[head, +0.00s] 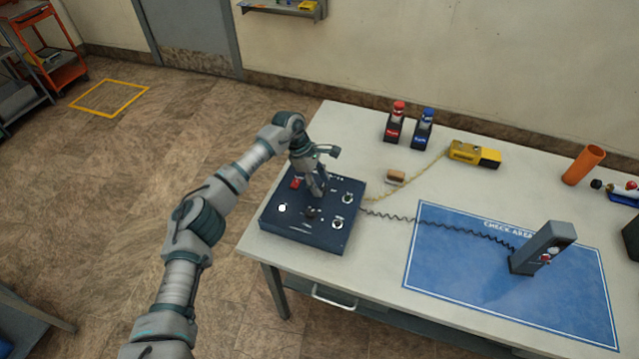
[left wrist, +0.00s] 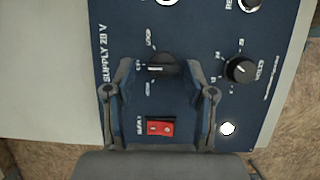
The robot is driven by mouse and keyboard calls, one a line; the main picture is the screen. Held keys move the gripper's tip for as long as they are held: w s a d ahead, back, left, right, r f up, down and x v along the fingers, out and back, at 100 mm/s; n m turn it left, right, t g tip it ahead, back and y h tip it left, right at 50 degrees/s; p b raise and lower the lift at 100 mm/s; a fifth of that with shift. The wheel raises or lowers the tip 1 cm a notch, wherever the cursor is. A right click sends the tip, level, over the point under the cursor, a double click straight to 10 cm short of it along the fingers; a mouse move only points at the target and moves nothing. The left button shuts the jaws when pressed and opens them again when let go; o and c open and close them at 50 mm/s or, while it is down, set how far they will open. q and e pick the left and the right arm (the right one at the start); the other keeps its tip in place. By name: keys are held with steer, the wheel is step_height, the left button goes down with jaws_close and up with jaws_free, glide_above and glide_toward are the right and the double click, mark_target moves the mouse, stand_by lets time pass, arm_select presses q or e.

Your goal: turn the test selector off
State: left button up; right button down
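The dark blue control box (head: 277,234) sits at the table's left end. In the left wrist view its panel (left wrist: 205,25) carries a black selector knob (left wrist: 161,66) with small labels around it, too blurred to read surely. In the head view my gripper hides this knob. My left gripper (head: 318,192) points down over the box. In the left wrist view its two fingers (left wrist: 160,88) stand apart on either side of the selector knob, with no clear contact. Which position the knob points to is hard to tell. My right gripper is not in view.
A red rocker switch (left wrist: 160,128), a volts knob (left wrist: 240,69) and a lit white lamp (left wrist: 228,128) sit close by on the panel. A coiled cable (head: 390,217) runs to a grey handset (head: 540,248) on the blue mat (head: 440,273). A yellow device (head: 474,153) lies farther back.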

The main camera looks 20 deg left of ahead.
arm_select(q)
steer(key=shift+f, duration=0.15)
steer(key=v, duration=1.2)
steer(key=shift+w, duration=0.1)
